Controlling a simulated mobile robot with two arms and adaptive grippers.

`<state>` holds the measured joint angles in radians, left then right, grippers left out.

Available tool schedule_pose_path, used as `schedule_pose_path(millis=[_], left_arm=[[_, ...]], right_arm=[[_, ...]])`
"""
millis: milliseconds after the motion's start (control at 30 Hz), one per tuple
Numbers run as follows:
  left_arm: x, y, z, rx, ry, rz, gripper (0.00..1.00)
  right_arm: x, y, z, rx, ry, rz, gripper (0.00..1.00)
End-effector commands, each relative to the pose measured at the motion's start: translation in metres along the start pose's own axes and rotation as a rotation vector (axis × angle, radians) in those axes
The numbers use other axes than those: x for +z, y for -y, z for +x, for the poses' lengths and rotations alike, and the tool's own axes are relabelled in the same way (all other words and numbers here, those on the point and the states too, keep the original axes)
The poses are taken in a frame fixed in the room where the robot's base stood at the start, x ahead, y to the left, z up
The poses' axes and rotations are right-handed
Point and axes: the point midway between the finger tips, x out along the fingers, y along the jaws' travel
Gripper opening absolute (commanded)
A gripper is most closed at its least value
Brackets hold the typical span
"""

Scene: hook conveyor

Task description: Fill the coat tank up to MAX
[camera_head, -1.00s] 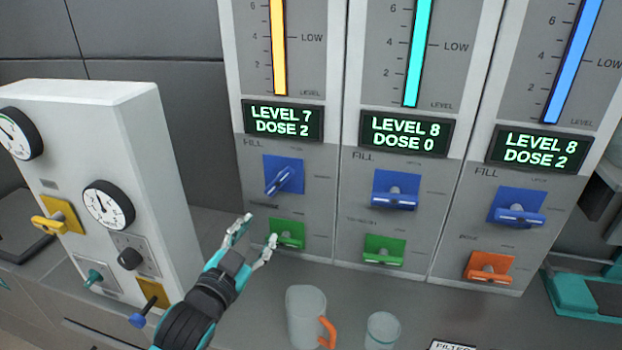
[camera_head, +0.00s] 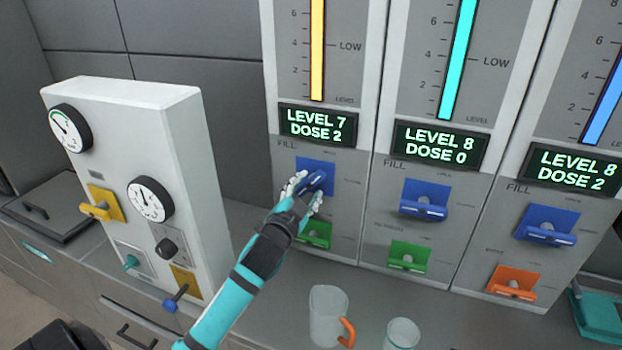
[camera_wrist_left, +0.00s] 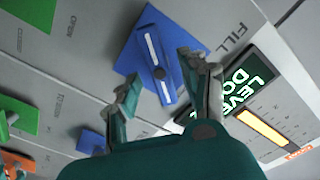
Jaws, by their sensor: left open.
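The left panel has a display (camera_head: 318,125) reading LEVEL 7, DOSE 2 and a yellow level bar (camera_head: 317,50). Below it is a blue FILL valve (camera_head: 318,177) with its handle tilted. My left gripper (camera_head: 303,191) is open at this handle. In the left wrist view, the handle (camera_wrist_left: 158,68) lies between the two spread fingers (camera_wrist_left: 160,75); I cannot tell whether they touch it. The middle panel's display (camera_head: 437,145) reads LEVEL 8, DOSE 0; the right panel's display (camera_head: 574,170) reads LEVEL 8, DOSE 2. No coat label is legible. My right gripper is out of view.
A green valve (camera_head: 315,234) sits just below my left gripper. Other blue valves (camera_head: 424,200), a green valve (camera_head: 409,256) and an orange valve (camera_head: 513,283) are to the right. A jug (camera_head: 327,315) and a cup (camera_head: 401,334) stand on the counter. A gauge box (camera_head: 190,150) stands at left.

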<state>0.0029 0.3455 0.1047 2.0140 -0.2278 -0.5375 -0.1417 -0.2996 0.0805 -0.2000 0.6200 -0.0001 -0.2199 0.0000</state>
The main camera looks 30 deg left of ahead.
Motion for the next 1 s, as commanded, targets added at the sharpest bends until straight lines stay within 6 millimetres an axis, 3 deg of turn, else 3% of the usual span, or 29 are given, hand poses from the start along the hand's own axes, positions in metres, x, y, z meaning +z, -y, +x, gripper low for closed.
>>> schedule_pose_path(millis=[200,567,900,1000], left_arm=[[-0.001,0.001,0.026,-0.001,0.0,0.0,0.44],[0.0,0.0,0.031,0.0,0.0,0.0,0.44],[0.0,0.0,0.031,0.0,0.0,-0.001,0.01],[0.0,0.0,0.031,0.0,0.0,-0.001,0.0]], right_arm=[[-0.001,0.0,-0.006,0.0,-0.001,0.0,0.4],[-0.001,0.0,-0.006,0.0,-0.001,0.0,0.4],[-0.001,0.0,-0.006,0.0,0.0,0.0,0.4],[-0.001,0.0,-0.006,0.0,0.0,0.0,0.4]])
